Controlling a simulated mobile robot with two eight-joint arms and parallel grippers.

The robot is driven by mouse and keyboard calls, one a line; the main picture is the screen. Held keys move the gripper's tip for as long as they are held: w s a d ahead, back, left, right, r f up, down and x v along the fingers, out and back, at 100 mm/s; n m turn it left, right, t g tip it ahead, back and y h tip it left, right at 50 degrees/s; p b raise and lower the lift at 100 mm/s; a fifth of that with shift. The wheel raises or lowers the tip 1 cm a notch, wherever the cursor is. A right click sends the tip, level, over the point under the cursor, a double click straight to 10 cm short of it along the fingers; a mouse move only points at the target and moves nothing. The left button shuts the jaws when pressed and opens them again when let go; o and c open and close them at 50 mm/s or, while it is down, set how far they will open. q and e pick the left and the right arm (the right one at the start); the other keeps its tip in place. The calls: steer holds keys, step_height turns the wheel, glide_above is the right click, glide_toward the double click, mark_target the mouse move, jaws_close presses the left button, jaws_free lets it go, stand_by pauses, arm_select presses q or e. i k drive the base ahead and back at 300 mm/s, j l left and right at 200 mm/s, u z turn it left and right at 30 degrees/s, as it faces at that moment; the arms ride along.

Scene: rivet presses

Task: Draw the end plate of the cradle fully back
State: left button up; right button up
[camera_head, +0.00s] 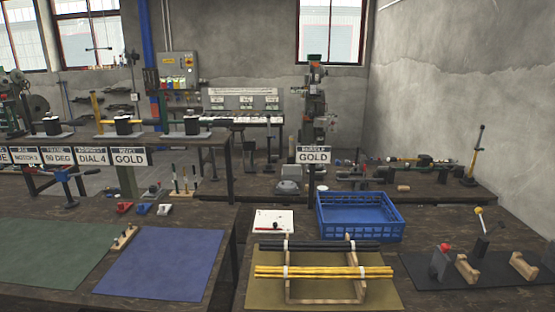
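A cradle appears to stand on a dark mat (405,267) at the lower right. It has two notched wooden supports, one nearer the middle (467,269) and one farther right (523,266). A grey upright plate with a red knob (439,262) stands left of them and looks like the end plate. A gap shows between it and the nearer support. Nothing visibly lies across the supports. Neither of my grippers is in view.
A wooden rack (325,298) holding dark rods (310,246) and yellow rods (325,272) lies left of the dark mat. A blue crate (360,229) stands behind. A yellow-knobbed lever (480,222) rises behind the supports. The blue mat (165,262) is mostly clear.

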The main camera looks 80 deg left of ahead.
mark_target(439, 266)
steer(key=u, duration=2.45)
